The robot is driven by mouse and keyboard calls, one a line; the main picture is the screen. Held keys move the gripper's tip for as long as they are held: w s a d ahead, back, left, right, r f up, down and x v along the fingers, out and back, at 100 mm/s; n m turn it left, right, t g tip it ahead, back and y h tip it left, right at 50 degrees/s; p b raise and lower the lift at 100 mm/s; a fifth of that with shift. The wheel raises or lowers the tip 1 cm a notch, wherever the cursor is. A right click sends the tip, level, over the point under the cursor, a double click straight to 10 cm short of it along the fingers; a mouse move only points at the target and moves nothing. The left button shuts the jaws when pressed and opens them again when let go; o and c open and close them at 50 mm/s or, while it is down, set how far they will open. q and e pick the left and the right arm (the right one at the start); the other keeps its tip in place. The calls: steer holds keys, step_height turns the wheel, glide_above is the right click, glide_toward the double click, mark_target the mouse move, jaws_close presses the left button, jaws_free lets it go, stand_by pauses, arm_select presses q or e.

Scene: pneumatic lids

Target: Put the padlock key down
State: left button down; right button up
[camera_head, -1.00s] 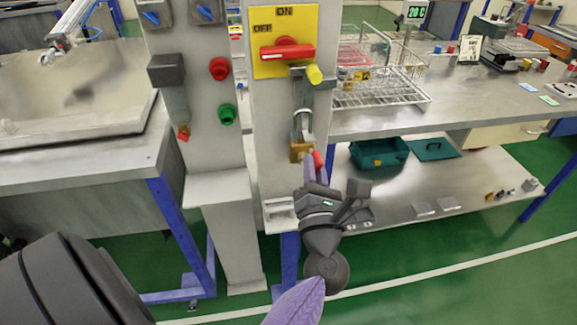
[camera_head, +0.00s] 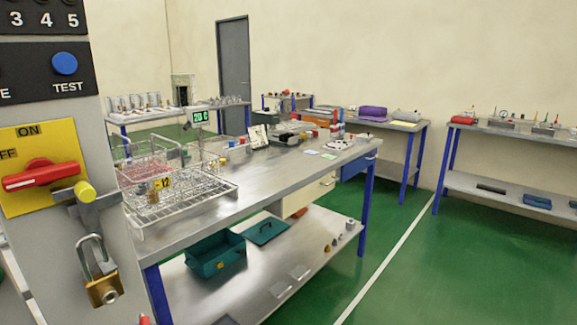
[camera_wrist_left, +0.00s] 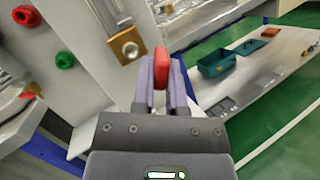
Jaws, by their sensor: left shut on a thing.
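The padlock key has a red head, which shows in the left wrist view (camera_wrist_left: 161,74). My left gripper (camera_wrist_left: 162,92) is shut on it between its purple fingers. In the head view only the key's red tip (camera_head: 143,320) shows at the bottom edge, and my left gripper is cut off below. The brass padlock (camera_head: 103,289) hangs by its shackle below the red switch handle (camera_head: 41,176). It also shows in the left wrist view (camera_wrist_left: 125,47), with its keyhole uncovered and the key apart from it. My right gripper is out of view.
A steel bench (camera_head: 262,176) stands to the right, with a wire rack (camera_head: 185,203) on top. Its lower shelf (camera_head: 303,246) holds a teal box (camera_head: 216,257) and a teal lid (camera_head: 264,231) beside it. Free shelf room lies in front of them.

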arm_select(q)
steer(key=s+d+m+t+h, duration=0.1)
steer(key=s+d+m+h, duration=0.35)
steer(key=d+h, duration=0.3)
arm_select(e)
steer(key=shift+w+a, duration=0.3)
arm_select(q)
steer(key=s+d+r+m+g+h, duration=0.2)
steer(key=d+r+m+g+h, duration=0.2)
steer(key=h, duration=0.9)
steer(key=d+r+m, duration=0.2)
steer(key=d+m, duration=0.1)
steer(key=d, duration=0.1)
steer(key=shift+s+d+r+m, duration=0.25)
steer(key=shift+d+r+m, duration=0.1)
steer(key=shift+d+r, duration=0.05)
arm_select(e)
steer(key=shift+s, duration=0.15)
